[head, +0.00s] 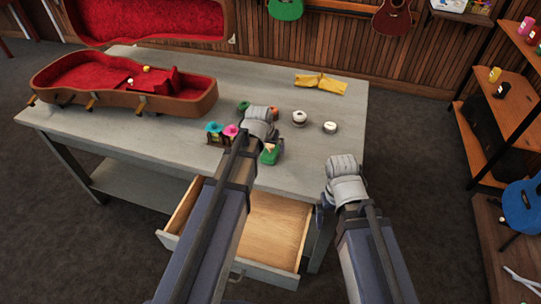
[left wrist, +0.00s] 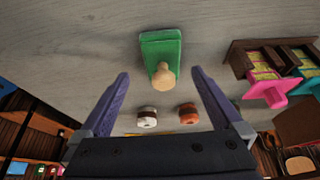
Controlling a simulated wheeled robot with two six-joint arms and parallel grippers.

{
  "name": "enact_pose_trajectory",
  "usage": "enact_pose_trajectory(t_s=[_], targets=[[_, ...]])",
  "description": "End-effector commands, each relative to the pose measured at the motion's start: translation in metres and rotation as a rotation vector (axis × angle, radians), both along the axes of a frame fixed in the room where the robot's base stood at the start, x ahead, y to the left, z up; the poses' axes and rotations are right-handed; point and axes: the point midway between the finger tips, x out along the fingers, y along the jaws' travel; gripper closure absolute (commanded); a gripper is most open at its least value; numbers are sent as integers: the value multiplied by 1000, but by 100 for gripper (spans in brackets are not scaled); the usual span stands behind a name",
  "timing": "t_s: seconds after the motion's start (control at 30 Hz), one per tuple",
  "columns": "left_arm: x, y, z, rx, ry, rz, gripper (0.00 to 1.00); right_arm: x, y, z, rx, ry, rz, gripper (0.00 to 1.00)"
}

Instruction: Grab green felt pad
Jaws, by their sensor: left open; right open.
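The green felt pad (head: 270,155) lies on the grey workbench, with a round wooden knob (left wrist: 163,76) on it. In the left wrist view the pad (left wrist: 160,48) shows ahead, roughly centred between my left gripper's fingers. My left gripper (left wrist: 160,80) is open and empty, close to the pad; I cannot tell whether it touches. In the head view my left wrist and arm hide most of that gripper. My right gripper (head: 322,194) is low by the bench's right front corner, mostly hidden by its wrist. It is away from the pad.
White-topped round items (head: 299,118) and a yellow cloth (head: 321,83) lie beyond. A red-lined ukulele case (head: 180,102) is at left. An empty drawer (head: 272,228) hangs open below.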

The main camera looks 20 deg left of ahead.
Motion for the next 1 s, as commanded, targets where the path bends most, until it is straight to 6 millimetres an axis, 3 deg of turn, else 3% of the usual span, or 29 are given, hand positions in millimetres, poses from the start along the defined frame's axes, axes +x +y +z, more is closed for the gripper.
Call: enact_pose_trajectory(t_s=[0.3,0.6,1.0], targets=[[16,3,-40,0,0,0,0,0,0,-40,0,0,0,5],[17,3,-39,0,0,0,1,0,0,-39,0,0,0,5],[17,3,-39,0,0,0,46,0,0,-39,0,0,0,5]])
